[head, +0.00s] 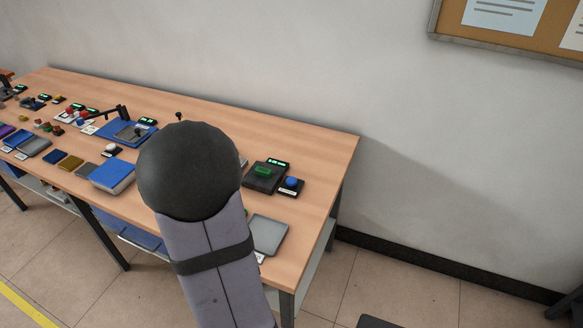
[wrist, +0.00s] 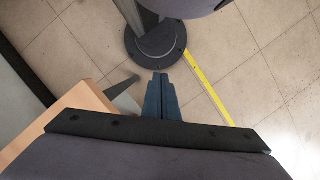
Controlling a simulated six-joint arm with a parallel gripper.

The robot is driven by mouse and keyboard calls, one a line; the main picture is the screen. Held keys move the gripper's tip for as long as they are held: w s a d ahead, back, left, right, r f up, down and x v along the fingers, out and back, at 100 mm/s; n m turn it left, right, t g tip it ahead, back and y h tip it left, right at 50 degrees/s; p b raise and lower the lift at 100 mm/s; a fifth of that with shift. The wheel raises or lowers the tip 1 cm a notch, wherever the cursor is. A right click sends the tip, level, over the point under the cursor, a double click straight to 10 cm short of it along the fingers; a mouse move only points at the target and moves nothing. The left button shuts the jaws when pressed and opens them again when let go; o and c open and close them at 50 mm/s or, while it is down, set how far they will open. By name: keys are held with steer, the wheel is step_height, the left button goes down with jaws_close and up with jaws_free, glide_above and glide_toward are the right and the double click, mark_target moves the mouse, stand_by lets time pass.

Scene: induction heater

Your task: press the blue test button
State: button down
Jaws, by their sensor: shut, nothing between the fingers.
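The blue test button (head: 291,182) sits on a small dark box near the right end of the wooden table in the head view. It stands just right of a dark device with a green top (head: 263,172). My gripper (wrist: 161,76) shows in the wrist view with its fingers together and nothing between them. There it hangs over the floor, beside a table corner, and the button is not in view. In the head view my arm's dark round joint and grey link cover part of the table, and my gripper is not visible.
The wooden table (head: 310,150) runs along the wall. A grey tray (head: 268,235) lies in front of the button. A blue box (head: 112,175) and several small devices stand further left. A notice board (head: 510,25) hangs on the wall. The table's right end is clear behind the button.

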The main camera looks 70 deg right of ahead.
steer(key=s+d+r+h+p, duration=0.1)
steer(key=s+d+p, duration=0.25)
steer(key=d, duration=0.55)
steer(key=s+d+h+p, duration=0.25)
steer(key=s+d, duration=0.25)
steer(key=d, duration=0.5)
steer(key=s+d+r+h+p, duration=0.1)
steer(key=s+d+p, duration=0.3)
steer(key=d, duration=0.5)
steer(key=w+d+r+n+t+h, duration=0.2)
steer(key=w+d, duration=0.2)
steer(key=d, duration=0.3)
steer(key=w+d+r+n+t+h, duration=0.2)
steer(key=w+d+r+n, duration=0.15)
steer(key=d, duration=0.45)
steer(key=w+r+n+t, duration=0.2)
steer(key=w+r+t, duration=0.1)
steer(key=w, duration=0.7)
steer(key=shift+d+r+n+t, duration=0.25)
steer(key=shift+d+n+t, duration=0.15)
steer(key=shift+t, duration=0.4)
steer(key=shift+h, duration=0.25)
